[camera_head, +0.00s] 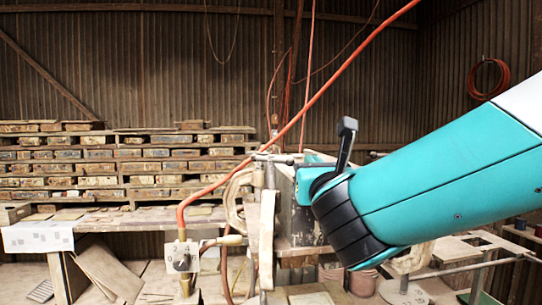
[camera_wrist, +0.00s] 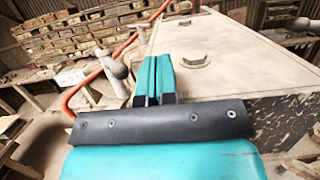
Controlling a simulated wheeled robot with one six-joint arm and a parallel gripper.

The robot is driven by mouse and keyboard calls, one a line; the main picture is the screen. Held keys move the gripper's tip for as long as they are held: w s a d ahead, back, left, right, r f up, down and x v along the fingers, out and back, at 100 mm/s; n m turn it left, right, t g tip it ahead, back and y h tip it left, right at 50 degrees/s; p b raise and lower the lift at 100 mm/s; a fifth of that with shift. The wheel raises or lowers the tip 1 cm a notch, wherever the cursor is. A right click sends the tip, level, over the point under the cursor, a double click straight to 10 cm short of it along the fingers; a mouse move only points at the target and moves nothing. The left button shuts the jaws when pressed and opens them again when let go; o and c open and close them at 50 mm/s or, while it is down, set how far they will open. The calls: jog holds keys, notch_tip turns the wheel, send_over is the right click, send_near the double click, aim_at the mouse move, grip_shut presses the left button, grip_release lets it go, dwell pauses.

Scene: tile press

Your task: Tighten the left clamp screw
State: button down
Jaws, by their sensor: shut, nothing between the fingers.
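In the wrist view, my gripper (camera_wrist: 159,60) has its two teal fingers together, with nothing between them. They lie over the left edge of the pale, dusty press top (camera_wrist: 225,45). A similar knob (camera_wrist: 299,24) stands at the far right. In the head view, a beige curved clamp (camera_head: 238,200) is on the press's left side. My arm hides much of the press there, and my fingertips cannot be made out.
An orange hose (camera_head: 325,90) crosses the head view down to a valve box (camera_head: 182,257) left of the press. A small curved handle (camera_wrist: 194,60) sits on the press top. Stacked tile racks (camera_head: 125,165) stand behind. A table with printed paper (camera_head: 38,237) is at left.

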jog(key=shift+s+a, duration=0.2)
jog(key=shift+a, duration=0.6)
jog(key=shift+s+a, duration=0.25)
jog(key=shift+a, duration=0.6)
jog(key=shift+s+a, duration=0.2)
jog(key=shift+a, duration=0.6)
jog(key=shift+r, duration=0.1)
jog(key=shift+w+d, duration=0.1)
jog(key=b, duration=0.4)
send_near(285, 162)
jog(key=shift+s+d+r, duration=0.8)
jog(key=shift+s+d, duration=0.05)
